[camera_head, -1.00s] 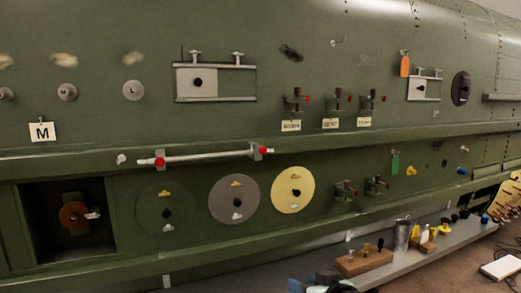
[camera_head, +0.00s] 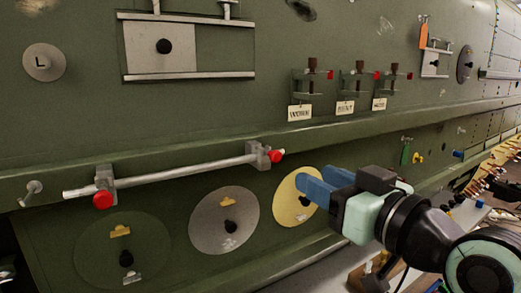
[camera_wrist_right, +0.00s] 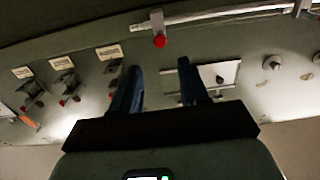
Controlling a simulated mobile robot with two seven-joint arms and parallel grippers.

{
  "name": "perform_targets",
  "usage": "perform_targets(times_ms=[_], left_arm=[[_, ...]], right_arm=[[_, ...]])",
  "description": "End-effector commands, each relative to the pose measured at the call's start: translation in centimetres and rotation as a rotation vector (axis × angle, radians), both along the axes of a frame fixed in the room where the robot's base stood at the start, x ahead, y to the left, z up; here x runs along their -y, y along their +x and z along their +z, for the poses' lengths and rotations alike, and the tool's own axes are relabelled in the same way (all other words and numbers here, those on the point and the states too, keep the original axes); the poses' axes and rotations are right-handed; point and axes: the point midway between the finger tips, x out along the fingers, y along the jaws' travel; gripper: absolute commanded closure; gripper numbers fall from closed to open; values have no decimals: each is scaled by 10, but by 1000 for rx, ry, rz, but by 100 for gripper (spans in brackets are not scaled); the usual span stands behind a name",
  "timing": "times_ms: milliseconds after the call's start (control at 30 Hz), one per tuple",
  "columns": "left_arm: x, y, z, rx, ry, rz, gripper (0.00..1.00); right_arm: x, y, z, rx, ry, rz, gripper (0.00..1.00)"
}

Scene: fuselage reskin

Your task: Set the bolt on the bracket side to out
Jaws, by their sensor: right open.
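A pale metal rod (camera_head: 180,172) runs along the green wall through two grey blocks, a left one (camera_head: 104,179) and a right one (camera_head: 258,154). A red knob (camera_head: 103,200) sits at the left block and another (camera_head: 277,156) at the right. Small dark brackets (camera_head: 310,82) with red tips and label cards stand above right. I cannot tell which part is the named bolt. My right gripper (camera_head: 308,186) is open, its blue fingers in front of the yellow disc (camera_head: 292,207). In the wrist view the rod (camera_wrist_right: 215,15) and a red knob (camera_wrist_right: 160,41) lie beyond the open fingers (camera_wrist_right: 160,82).
A grey disc (camera_head: 224,220) and a green disc (camera_head: 120,250) lie below the rod. A framed grey plate (camera_head: 150,60) is above it. A wooden block (camera_head: 362,278) shows under my right arm. A ledge runs along the wall.

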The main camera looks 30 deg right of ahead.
Motion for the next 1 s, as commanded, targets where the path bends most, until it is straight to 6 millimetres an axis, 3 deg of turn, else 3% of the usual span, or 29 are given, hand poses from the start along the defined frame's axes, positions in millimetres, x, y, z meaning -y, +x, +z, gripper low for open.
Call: perform_targets(times_ms=[167, 600, 800, 1000], left_arm=[[0, 4, 8, 3, 0, 0, 50], [0, 32, 43, 36, 0, 0, 50], [0, 39, 50, 44, 0, 0, 50], [0, 39, 50, 44, 0, 0, 50]], right_arm=[[-2, 23, 0, -4, 0, 0, 56], [-8, 110, 2, -1, 0, 0, 56], [-10, 129, 1, 0, 0, 0, 56], [-10, 132, -1, 0, 0, 0, 56]])
